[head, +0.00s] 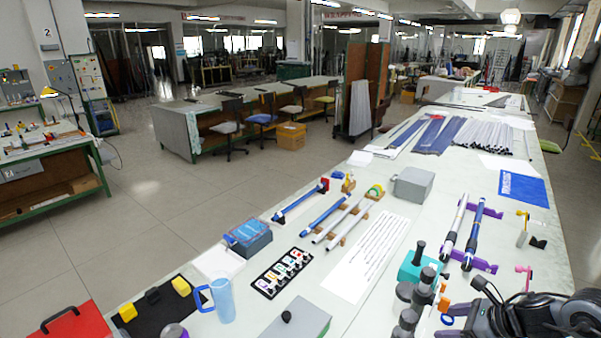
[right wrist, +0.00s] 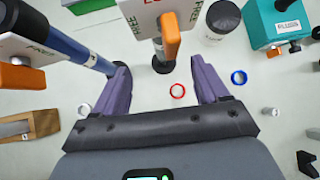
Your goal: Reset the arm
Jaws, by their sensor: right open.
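In the right wrist view my right gripper (right wrist: 163,86) is open, its two purple fingers wide apart with nothing between the tips. A small red ring (right wrist: 177,91) shows between the fingers, and a blue ring (right wrist: 238,78) lies to the right of the right finger. A blue tube with a black end (right wrist: 72,42) runs in from the upper left close to the left finger. My left gripper is in neither view.
The long table bears blue and white rods on wooden rests (head: 338,222), two rods on purple stands (head: 481,265), a teal box (head: 412,270) and a blue mug (head: 222,300). A white rod chart (head: 368,258) lies mid-table.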

